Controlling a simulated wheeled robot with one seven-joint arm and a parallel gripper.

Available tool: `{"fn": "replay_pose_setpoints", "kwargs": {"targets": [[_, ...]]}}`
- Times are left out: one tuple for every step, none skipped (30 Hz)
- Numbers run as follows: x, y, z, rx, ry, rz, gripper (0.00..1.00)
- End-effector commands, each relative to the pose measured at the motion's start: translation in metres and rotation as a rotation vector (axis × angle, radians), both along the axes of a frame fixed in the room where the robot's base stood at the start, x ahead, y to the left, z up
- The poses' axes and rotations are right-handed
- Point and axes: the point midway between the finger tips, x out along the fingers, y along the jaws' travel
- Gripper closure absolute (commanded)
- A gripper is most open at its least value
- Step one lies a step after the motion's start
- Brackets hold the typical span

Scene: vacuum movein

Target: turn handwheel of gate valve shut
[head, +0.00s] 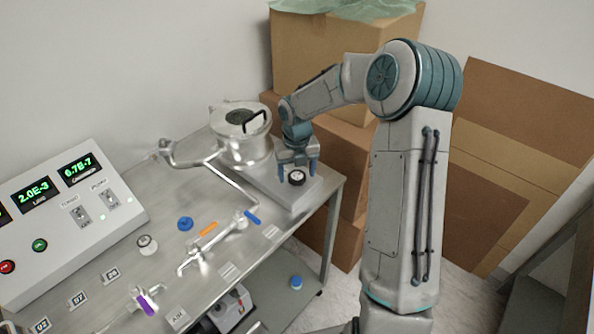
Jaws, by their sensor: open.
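A round black handwheel with a pale centre (296,178) sits on a flat grey valve body (287,194) at the right end of the steel bench, beside the silver chamber. I take this flat body to be the gate valve. My gripper (297,170) points down at the handwheel with blue fingers apart, one on each side in the picture. The fingers partly overlap the valve body. I cannot tell whether they touch the handwheel or how far the wheel is turned.
The silver chamber (241,135) with a black lid handle stands left of my gripper. Pipes with blue (252,217), orange (208,229) and purple (146,304) levers cross the bench (180,268). A control panel (75,222) with green readouts is at left. Cardboard boxes (335,55) stand behind.

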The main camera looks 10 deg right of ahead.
Motion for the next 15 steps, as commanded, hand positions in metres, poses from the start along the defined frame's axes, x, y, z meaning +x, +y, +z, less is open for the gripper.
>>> {"fn": "replay_pose_setpoints", "kwargs": {"targets": [[-0.0002, 0.0001, -0.0018, 0.000, 0.001, 0.000, 0.30], [-0.0003, 0.0001, -0.0024, 0.000, 0.001, 0.000, 0.30], [-0.0002, 0.0001, -0.0029, 0.000, 0.001, 0.000, 0.30], [-0.0002, 0.0000, -0.0030, 0.000, 0.001, 0.000, 0.30], [-0.0001, 0.0000, -0.0030, 0.000, 0.000, 0.000, 0.30], [-0.0001, 0.0000, -0.0030, 0.000, 0.000, 0.000, 0.30], [-0.0001, 0.0000, -0.0029, 0.000, 0.000, 0.000, 0.30], [-0.0001, 0.0000, -0.0029, 0.000, 0.000, 0.000, 0.30], [-0.0001, 0.0001, -0.0028, 0.000, 0.000, 0.000, 0.30], [-0.0001, 0.0000, -0.0027, 0.000, 0.000, 0.000, 0.38], [0.0000, 0.0000, -0.0027, 0.000, 0.000, 0.000, 0.46], [0.0000, 0.0000, -0.0026, 0.000, 0.000, 0.000, 0.58], [0.0000, 0.0001, -0.0026, 0.000, 0.000, 0.000, 0.66], [0.0000, 0.0001, -0.0025, 0.000, 0.000, 0.000, 0.74], [0.0000, 0.0000, -0.0025, 0.000, 0.000, 0.000, 0.75]]}}
